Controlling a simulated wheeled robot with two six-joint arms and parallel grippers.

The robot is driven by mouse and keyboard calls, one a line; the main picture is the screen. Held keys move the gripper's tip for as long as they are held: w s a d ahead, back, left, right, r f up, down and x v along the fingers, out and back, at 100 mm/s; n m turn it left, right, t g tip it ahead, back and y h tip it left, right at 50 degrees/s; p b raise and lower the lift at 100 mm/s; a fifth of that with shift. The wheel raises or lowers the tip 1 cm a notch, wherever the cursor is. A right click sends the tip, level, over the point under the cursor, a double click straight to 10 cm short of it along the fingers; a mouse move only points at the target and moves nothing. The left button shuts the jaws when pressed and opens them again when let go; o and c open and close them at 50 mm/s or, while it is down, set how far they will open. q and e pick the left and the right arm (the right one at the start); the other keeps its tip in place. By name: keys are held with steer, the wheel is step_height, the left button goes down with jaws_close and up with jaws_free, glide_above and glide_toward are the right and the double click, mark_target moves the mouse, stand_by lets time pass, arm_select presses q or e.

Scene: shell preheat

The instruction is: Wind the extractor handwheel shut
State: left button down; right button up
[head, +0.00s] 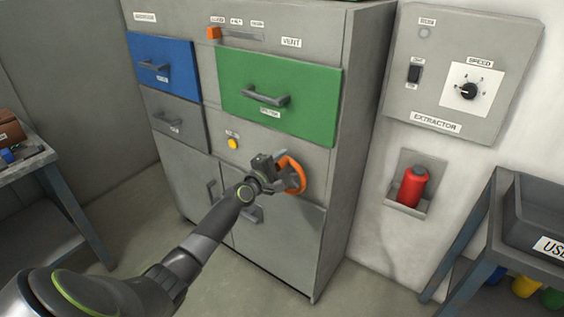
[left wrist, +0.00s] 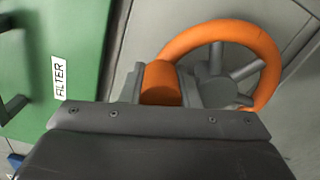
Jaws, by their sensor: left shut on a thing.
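The orange handwheel (head: 298,168) is on the front of the grey cabinet, below the green drawer. In the left wrist view its orange rim and grey spokes (left wrist: 246,42) show at the upper right. My left gripper (head: 280,178) is at the wheel, shut on its rim. In the left wrist view the gripper (left wrist: 160,84) has a section of the orange rim between its jaws. Part of the wheel is hidden behind the gripper. My right gripper is in neither view.
The grey cabinet (head: 335,215) has a blue drawer (head: 163,66), a green filter drawer (head: 280,92) and a yellow button (head: 233,143). The extractor panel (head: 440,97) and a red bottle (head: 412,187) are on the right wall. Tables stand at both sides.

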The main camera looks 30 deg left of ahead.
arm_select(q)
steer(key=c, duration=1.1)
jaws_free()
steer(key=shift+s+p, duration=0.3)
steer(key=shift+s, duration=0.2)
steer(key=s+a+p, duration=0.1)
steer(key=s+p, duration=0.2)
steer(key=s, duration=1.3)
steer(key=shift+s+a, duration=0.15)
steer(key=shift+s, duration=0.05)
